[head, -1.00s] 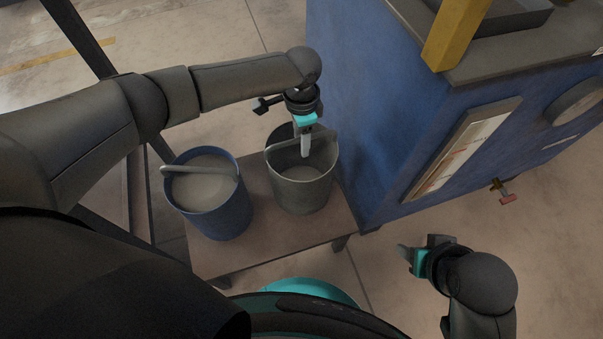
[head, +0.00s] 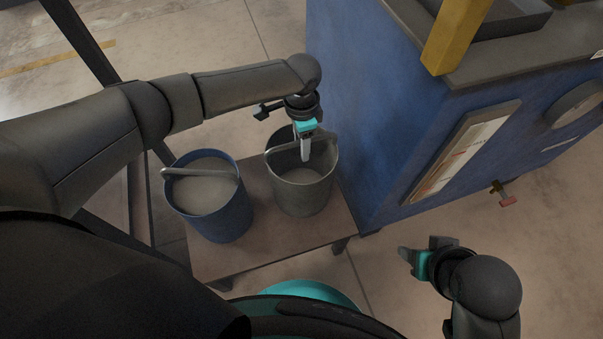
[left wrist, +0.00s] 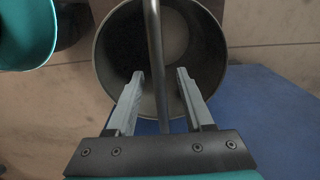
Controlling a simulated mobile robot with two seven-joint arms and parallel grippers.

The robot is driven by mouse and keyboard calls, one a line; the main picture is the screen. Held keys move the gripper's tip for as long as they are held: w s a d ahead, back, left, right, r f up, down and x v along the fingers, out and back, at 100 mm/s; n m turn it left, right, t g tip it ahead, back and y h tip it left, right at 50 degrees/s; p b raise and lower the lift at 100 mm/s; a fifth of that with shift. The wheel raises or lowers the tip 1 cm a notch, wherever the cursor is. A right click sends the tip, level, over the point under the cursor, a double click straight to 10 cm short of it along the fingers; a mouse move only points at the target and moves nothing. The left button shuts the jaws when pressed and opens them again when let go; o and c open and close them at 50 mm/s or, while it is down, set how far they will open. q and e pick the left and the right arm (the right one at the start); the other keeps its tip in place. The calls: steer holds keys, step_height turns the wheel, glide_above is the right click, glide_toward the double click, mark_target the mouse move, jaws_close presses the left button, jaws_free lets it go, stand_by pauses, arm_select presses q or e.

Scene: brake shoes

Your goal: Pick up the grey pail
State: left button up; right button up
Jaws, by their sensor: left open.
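The grey pail (head: 303,196) stands upright on a low brown stand, in the middle of the head view. Its handle (head: 285,146) is raised above the mouth. My left gripper (head: 305,158) points down at the pail's mouth. In the left wrist view the pail (left wrist: 103,65) lies below the open fingers (left wrist: 158,82). The bar of the handle (left wrist: 154,50) runs between the two fingers, with a gap on each side. My right gripper (head: 420,248) is away to the right of the stand, its fingers apart and empty.
A blue pail (head: 225,222) with pale contents stands just left of the grey pail on the same stand (head: 275,248). A large blue cabinet (head: 360,120) rises close on the right. Open floor (head: 540,230) lies at the right.

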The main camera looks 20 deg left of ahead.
arm_select(q)
steer(key=shift+c, duration=0.4)
jaws_close()
steer(key=shift+r, duration=0.1)
stand_by(0.8)
